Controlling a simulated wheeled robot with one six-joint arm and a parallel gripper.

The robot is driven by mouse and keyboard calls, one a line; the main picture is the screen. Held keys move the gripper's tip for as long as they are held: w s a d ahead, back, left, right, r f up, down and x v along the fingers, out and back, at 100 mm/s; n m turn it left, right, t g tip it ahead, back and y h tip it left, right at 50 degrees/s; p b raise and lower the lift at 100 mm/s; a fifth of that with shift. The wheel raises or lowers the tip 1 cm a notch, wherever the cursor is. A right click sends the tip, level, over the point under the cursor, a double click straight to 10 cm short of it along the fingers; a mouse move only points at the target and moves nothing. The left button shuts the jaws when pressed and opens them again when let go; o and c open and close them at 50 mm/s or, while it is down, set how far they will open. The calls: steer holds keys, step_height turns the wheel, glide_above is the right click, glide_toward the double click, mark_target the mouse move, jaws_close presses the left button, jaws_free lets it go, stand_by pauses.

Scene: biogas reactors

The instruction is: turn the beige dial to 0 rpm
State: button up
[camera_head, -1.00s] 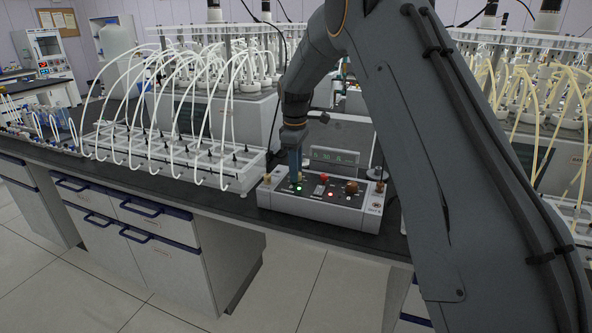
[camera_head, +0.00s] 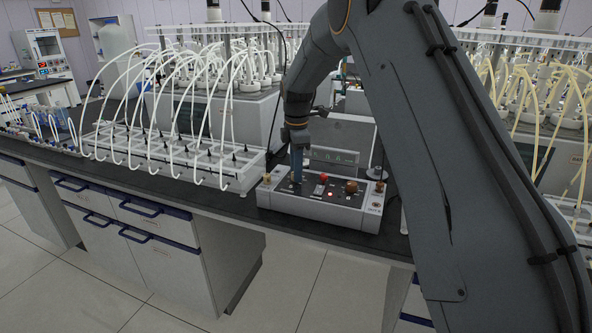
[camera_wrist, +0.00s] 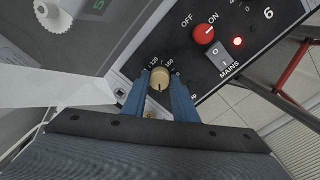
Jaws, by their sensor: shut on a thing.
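The beige dial (camera_wrist: 160,77) shows in the wrist view on the black panel face, between my two blue fingers. A dark pointer line runs across it, and the printed marks 120 and 160 are beside it. My gripper (camera_wrist: 160,84) is shut on the dial, one finger at each side. In the head view my gripper (camera_head: 297,183) points down onto the left part of the control box (camera_head: 318,209), and its fingers hide the dial.
On the same panel are a red OFF/ON knob (camera_wrist: 204,34), a MAINS switch (camera_wrist: 219,57) and a lit red lamp (camera_wrist: 238,42). A brown knob (camera_head: 351,187) is farther right. A white rack with arched tubes (camera_head: 170,160) stands left of the box.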

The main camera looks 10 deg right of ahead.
steer(key=shift+r, duration=0.1)
steer(key=o, duration=1)
steer(key=shift+o, duration=0.2)
steer(key=shift+s+r+b, duration=0.2)
steer(key=shift+r+b, duration=0.7)
steer(key=shift+r, duration=2.95)
steer(key=s+d+f+m, duration=0.2)
steer(key=s+m, duration=0.4)
steer(key=s, duration=0.6)
steer(key=s+d+f+m, duration=0.2)
steer(key=s+f+m, duration=0.3)
steer(key=s, duration=0.8)
steer(key=s+d+f+m, duration=0.2)
steer(key=s+f+m, duration=0.2)
steer(key=s+m, duration=0.4)
steer(key=s, duration=0.4)
steer(key=shift+s+d+f, duration=0.2)
steer(key=shift+s+f, duration=0.05)
steer(key=shift+s, duration=0.15)
